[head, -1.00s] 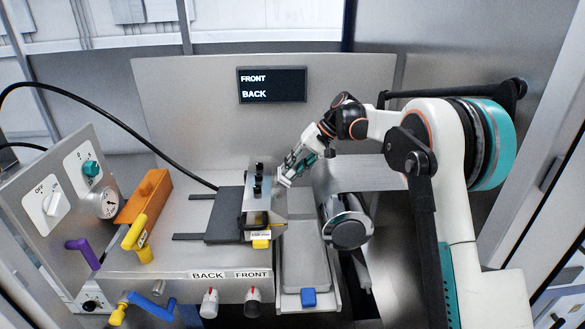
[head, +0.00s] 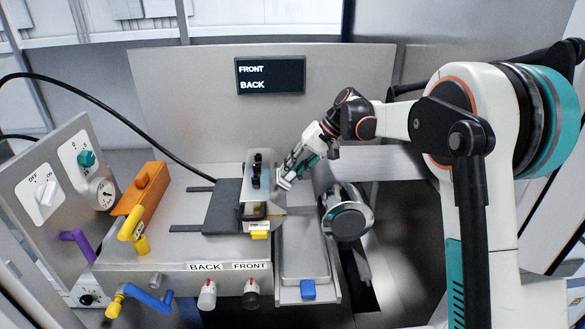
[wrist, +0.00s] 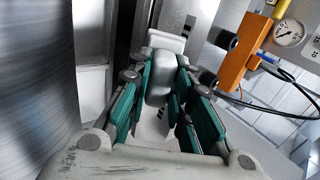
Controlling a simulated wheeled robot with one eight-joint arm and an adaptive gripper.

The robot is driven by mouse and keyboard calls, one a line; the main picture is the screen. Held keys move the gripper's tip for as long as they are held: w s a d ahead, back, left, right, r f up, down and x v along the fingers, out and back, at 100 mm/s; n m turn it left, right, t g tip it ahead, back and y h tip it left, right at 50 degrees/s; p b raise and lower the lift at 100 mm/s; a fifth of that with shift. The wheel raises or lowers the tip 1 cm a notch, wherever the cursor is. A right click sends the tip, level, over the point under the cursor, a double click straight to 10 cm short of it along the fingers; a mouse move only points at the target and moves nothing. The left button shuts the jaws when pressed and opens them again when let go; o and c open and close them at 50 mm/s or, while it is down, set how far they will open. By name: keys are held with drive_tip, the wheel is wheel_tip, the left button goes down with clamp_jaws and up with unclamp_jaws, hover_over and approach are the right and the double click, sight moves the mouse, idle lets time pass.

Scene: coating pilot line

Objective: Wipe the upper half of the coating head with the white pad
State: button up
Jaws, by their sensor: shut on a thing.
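My gripper (head: 287,174) reaches down from the upper right, shut on the pad. In the wrist view, the pad (wrist: 159,80) sits between the teal-lined fingers of my gripper (wrist: 162,92). The pad's far face is hidden there.
A metal roller (head: 347,220) stands to the right of the head, also large at left in the wrist view (wrist: 35,90). A grey tray (head: 303,268) lies below. An orange block (head: 142,190), yellow handle (head: 134,229) and control panel (head: 55,205) stand left. A display (head: 270,75) reads FRONT, BACK.

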drive_tip(key=shift+s+f, duration=0.1)
drive_tip(key=shift+s, duration=0.15)
drive_tip(key=shift+d+r, duration=0.15)
drive_tip(key=shift+r, duration=0.35)
drive_tip(key=shift+p+v, duration=1)
drive_tip(key=shift+v, duration=1.5)
drive_tip(key=shift+d, duration=0.1)
drive_tip(key=p+v, duration=0.1)
drive_tip(key=v, duration=0.2)
drive_tip(key=shift+f, duration=0.2)
